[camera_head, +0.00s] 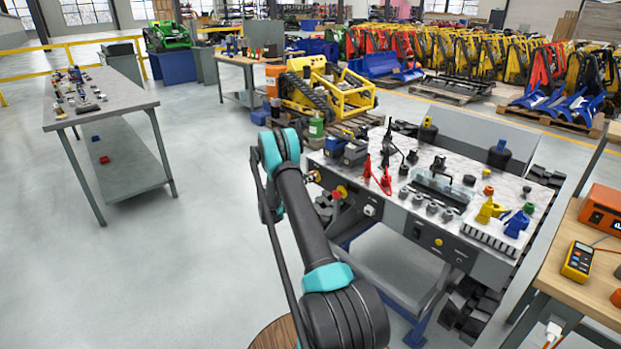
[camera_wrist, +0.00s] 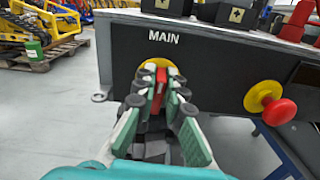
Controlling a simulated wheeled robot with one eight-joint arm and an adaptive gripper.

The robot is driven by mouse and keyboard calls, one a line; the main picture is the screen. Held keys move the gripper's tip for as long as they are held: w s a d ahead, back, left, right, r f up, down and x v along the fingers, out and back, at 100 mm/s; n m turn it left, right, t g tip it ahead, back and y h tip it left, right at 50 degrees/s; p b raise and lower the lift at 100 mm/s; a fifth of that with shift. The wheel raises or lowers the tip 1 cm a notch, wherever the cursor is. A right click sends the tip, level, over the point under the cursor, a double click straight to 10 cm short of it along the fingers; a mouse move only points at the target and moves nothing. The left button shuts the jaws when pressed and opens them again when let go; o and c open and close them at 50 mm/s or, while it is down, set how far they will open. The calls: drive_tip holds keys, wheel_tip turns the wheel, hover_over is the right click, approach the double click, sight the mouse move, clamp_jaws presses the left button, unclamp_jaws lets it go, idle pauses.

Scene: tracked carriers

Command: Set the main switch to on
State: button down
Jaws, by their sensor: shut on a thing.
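The main switch has a red handle (camera_wrist: 161,82) on a round yellow plate (camera_wrist: 177,76), below the white MAIN label on the dark front panel (camera_wrist: 215,60) in the wrist view. The handle looks roughly upright. My gripper (camera_wrist: 160,96) is shut on it, with one finger on each side, and the fingers hide much of the handle and plate. In the head view my arm reaches the left end of the workbench (camera_head: 460,168), and the arm hides most of the gripper.
A red mushroom button (camera_wrist: 279,111) on a yellow base sticks out right of the switch. Dark boxes (camera_wrist: 226,14) stand above the panel. A second table (camera_head: 140,108) stands at far left, with open floor between. A wooden-topped bench (camera_head: 570,272) is at the right.

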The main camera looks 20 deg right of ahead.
drive_tip(key=m, duration=0.4)
drive_tip(key=shift+s+d+f, duration=0.1)
drive_tip(key=shift+s, duration=0.15)
drive_tip(key=shift+s+d+f+m, duration=0.1)
drive_tip(key=shift+s+f+m, duration=0.1)
drive_tip(key=shift+m, duration=1.95)
drive_tip(key=shift+s+a+f+m, duration=0.1)
drive_tip(key=shift+f+m, duration=0.15)
drive_tip(key=shift+m, duration=1.85)
drive_tip(key=shift+s+d+f+m, duration=0.1)
drive_tip(key=shift+f+m, duration=0.1)
drive_tip(key=shift+m, duration=1.95)
drive_tip(key=c, duration=1.6)
unclamp_jaws()
drive_tip(key=v, duration=1.2)
